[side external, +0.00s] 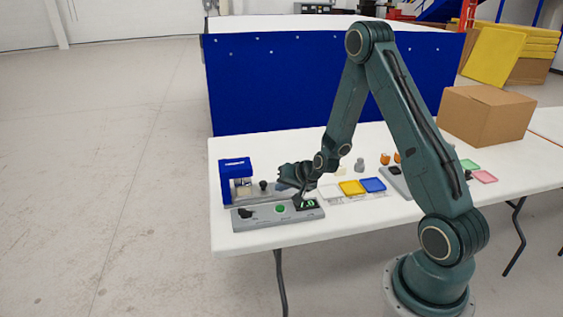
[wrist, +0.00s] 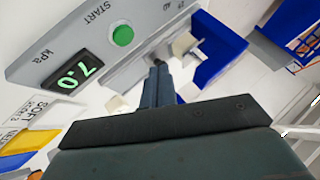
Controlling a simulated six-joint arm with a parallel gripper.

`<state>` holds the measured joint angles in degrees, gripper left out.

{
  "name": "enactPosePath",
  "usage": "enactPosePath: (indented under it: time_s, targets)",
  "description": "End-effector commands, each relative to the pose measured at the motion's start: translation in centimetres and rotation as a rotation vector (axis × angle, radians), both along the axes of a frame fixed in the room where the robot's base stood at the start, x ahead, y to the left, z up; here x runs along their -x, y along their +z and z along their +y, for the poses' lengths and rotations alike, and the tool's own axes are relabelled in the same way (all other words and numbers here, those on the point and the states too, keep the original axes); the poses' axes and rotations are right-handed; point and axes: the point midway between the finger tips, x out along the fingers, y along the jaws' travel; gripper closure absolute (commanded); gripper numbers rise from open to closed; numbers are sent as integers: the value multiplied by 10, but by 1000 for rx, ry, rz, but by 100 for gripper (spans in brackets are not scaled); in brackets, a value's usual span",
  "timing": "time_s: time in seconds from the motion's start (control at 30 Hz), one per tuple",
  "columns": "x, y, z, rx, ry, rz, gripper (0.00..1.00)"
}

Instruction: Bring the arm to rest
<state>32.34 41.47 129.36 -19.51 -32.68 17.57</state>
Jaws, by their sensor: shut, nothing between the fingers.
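My gripper (wrist: 157,68) shows in the wrist view with its fingers together and nothing between them. In the side view my gripper (side external: 283,185) hangs above the table, close to the control panel (side external: 255,217) and right of the blue press (side external: 235,165). The panel has a green START button (wrist: 122,36), and its display (wrist: 74,73) reads 7.0 kPa. A cream foam block (wrist: 182,44) sits in the press (wrist: 218,54). The fingers appear apart from the button and press in the wrist view.
White, yellow (side external: 352,188) and blue (side external: 373,185) pads lie right of the panel. A grey weight-like piece (side external: 360,165) and small orange items (side external: 385,159) stand behind. A cardboard box (side external: 487,115) is at the table's right. The table's front left (side external: 226,243) is bare.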

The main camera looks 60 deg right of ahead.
Motion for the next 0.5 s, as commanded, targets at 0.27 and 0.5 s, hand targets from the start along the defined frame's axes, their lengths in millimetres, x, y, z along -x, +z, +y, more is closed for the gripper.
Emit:
enactPosePath:
  time_s: [0.27, 0.5]
  targets:
    - [-3, 24, 14, 28, 61, 15, 100]
    - [1, 71, 44, 86, 182, 55, 100]
